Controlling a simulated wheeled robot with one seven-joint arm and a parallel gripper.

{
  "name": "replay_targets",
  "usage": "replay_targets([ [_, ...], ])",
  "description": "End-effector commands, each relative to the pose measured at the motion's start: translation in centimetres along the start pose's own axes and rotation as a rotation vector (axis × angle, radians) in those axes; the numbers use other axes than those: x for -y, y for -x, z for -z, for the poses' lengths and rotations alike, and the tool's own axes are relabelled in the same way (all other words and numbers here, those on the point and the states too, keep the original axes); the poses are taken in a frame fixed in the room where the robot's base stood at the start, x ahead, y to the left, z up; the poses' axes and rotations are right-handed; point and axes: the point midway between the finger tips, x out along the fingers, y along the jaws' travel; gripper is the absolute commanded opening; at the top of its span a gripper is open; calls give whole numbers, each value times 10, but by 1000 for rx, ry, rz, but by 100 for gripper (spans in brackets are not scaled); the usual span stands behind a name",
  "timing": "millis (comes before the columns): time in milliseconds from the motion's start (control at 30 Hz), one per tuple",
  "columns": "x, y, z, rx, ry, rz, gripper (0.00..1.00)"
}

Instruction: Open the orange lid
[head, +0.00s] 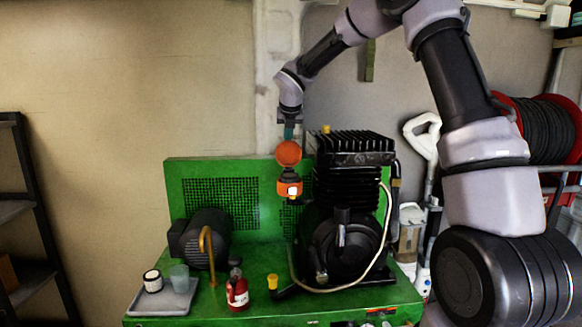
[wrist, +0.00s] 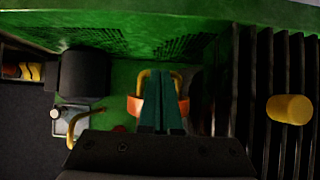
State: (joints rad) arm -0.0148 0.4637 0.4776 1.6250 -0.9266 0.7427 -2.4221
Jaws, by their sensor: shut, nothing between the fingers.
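The orange lid (head: 289,153) shows its round face to the head camera, standing up on edge above an orange container (head: 289,188) with a pale patch on its front. Whether the two are joined by a hinge I cannot tell. My gripper (head: 288,132) points down from above at the lid's top edge; its teal fingers are shut and empty, their tips partly hidden by the lid. In the wrist view my gripper (wrist: 164,78) shows its fingers together, with orange parts (wrist: 137,106) on both sides of them.
A black finned compressor (head: 354,150) stands close to the right. A green bench (head: 260,300) carries a dark motor (head: 207,238), a grey tray (head: 165,300), a red bottle (head: 237,290) and a yellow-topped fitting (head: 272,281). The space left of my gripper is free.

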Motion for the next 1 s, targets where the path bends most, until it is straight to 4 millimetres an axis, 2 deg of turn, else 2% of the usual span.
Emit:
replay_targets([
  [500, 0, -21, -17, -381, -7, 7, 0],
  [1000, 0, -32, -24, -505, -7, 13, 0],
])
